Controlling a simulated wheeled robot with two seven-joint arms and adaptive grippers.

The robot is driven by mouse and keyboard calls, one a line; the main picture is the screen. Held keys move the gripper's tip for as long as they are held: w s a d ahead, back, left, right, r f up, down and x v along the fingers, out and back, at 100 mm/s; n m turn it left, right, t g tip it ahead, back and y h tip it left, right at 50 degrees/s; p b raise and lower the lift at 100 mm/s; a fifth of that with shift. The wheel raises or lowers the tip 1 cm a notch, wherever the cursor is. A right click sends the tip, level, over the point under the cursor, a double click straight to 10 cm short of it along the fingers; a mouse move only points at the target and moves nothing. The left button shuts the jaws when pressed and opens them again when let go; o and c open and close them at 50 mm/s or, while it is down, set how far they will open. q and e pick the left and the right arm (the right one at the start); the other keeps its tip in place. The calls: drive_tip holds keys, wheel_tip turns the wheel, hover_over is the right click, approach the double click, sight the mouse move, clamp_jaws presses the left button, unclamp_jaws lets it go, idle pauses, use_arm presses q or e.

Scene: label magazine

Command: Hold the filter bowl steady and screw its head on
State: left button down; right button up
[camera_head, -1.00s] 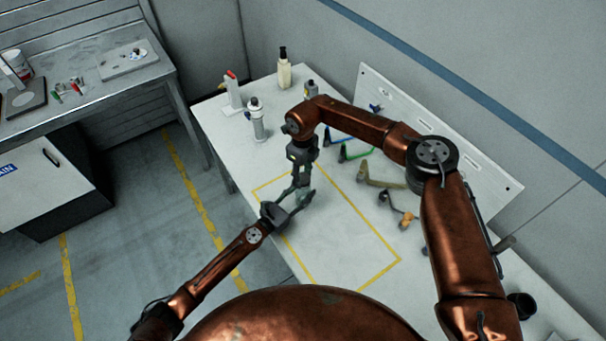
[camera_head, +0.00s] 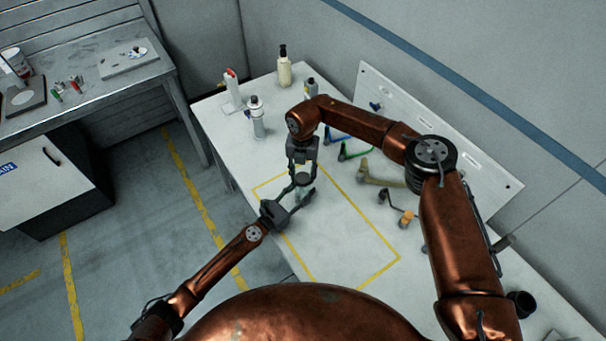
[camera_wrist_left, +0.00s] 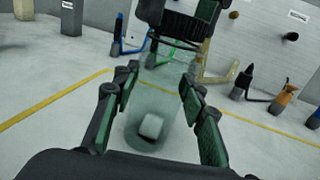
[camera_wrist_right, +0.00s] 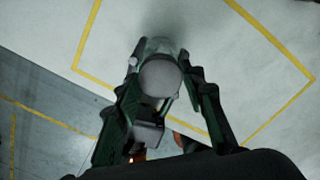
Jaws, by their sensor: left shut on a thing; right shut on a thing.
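The filter bowl is a clear, greenish cylinder (camera_wrist_left: 152,110) with a small white block inside. It stands upright between the fingers of my left gripper (camera_wrist_left: 157,88), which is shut on it. The dark filter head (camera_head: 303,179) is above the bowl, and its round grey top (camera_wrist_right: 160,77) shows in the right wrist view. My right gripper (camera_head: 303,176) comes down from above and is shut on the head. In the left wrist view, dark ribbed parts hang over the bowl's rim. I cannot tell how far the head sits on the bowl's thread.
A yellow outline (camera_head: 368,208) marks the white table around the bowl, and its inside is mostly clear. A spray can (camera_head: 257,118) and bottles stand at the back, beside a slanted white panel (camera_head: 470,160).

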drive_tip(key=m, duration=0.6)
drive_tip(key=shift+a, duration=0.1)
drive_tip(key=m, duration=1.1)
drive_tip(key=shift+w+m, duration=0.1)
drive_tip(key=shift+m, duration=0.3)
drive_tip(key=m, duration=0.4)
drive_tip(key=shift+m, duration=0.4)
drive_tip(key=o, duration=0.7)
drive_tip(key=shift+o, duration=0.2)
